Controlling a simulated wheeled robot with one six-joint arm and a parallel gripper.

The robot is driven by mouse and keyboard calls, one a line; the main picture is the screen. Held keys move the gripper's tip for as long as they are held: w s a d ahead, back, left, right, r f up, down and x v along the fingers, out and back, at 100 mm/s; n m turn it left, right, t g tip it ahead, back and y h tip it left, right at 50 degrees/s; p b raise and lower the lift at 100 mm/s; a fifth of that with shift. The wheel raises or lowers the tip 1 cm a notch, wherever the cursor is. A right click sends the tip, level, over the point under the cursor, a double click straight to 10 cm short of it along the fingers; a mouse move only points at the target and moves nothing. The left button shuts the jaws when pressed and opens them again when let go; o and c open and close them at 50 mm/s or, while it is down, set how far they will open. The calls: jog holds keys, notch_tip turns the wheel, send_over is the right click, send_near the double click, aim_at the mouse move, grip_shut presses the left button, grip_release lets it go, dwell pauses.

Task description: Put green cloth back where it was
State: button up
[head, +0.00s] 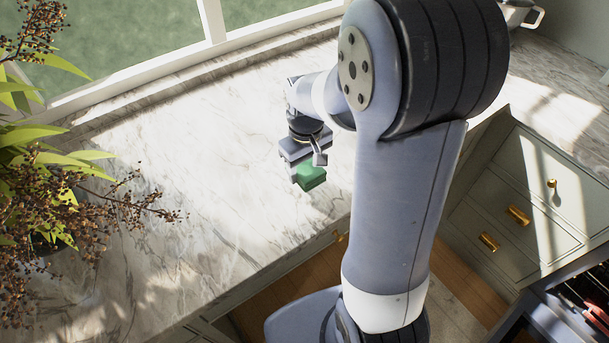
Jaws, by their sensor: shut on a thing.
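A small green cloth (312,177) shows in the head view as a folded block over the marble counter (200,160). My gripper (303,174) is shut on the cloth and points down. I cannot tell whether the cloth touches the counter or hangs just above it. Part of the cloth is hidden behind the gripper. No basket is in view.
A leafy plant with dark berries (50,190) stands at the left. A window frame (215,30) runs along the back. Drawers with brass handles (517,215) are at the right. The counter left of my gripper is clear.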

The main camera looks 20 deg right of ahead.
aim_at(306, 166)
jog(key=shift+f, duration=2.4)
jog(key=shift+f, duration=0.1)
jog(key=o, duration=0.9)
notch_tip(306, 166, up, 12)
jog(key=shift+r, duration=0.1)
